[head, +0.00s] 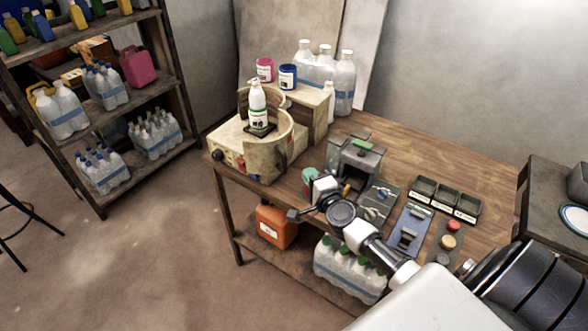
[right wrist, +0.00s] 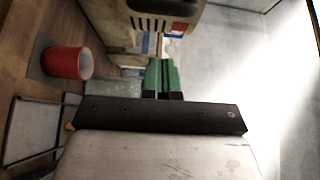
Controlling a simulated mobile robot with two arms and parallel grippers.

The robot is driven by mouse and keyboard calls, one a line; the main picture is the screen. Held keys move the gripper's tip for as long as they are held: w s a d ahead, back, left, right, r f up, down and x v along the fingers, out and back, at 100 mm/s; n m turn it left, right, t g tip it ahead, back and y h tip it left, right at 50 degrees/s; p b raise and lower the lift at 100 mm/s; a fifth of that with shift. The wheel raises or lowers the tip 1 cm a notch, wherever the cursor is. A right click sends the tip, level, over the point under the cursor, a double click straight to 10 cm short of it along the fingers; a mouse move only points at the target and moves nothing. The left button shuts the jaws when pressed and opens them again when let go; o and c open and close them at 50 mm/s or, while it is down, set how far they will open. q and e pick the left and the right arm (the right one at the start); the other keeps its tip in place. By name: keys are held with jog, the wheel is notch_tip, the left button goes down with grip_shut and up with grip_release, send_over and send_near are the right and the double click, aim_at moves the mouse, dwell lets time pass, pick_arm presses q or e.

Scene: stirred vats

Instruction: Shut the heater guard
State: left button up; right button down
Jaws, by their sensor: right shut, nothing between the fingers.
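The heater (head: 228,148) is a cream box at the table's left end. A white bottle (head: 257,95) stands upright on its dark square plate (head: 260,130). The curved cream heater guard (head: 264,160) stands around part of the bottle, with a dark handle (head: 282,159) on its right side. A gap shows on the left, so the guard looks open. My right gripper (head: 293,215) is shut and empty, in front of the guard and lower right of it, apart from it. In the right wrist view its fingers (right wrist: 163,78) are together. My left gripper is not in view.
A grey device (head: 355,160), black trays (head: 445,198) and a blue panel (head: 408,230) stand right of the heater. Pink (head: 265,69) and blue (head: 287,76) jars stand on a box behind it. A red cup (right wrist: 67,62) shows in the right wrist view.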

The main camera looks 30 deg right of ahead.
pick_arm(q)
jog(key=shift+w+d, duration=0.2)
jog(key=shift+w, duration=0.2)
pick_arm(e)
jog(key=shift+w+a, duration=0.4)
jog(key=shift+w, duration=0.4)
jog(key=shift+w+a, duration=0.35)
jog(key=shift+w, duration=0.4)
jog(key=shift+w+a, duration=0.4)
jog(key=shift+w, duration=0.4)
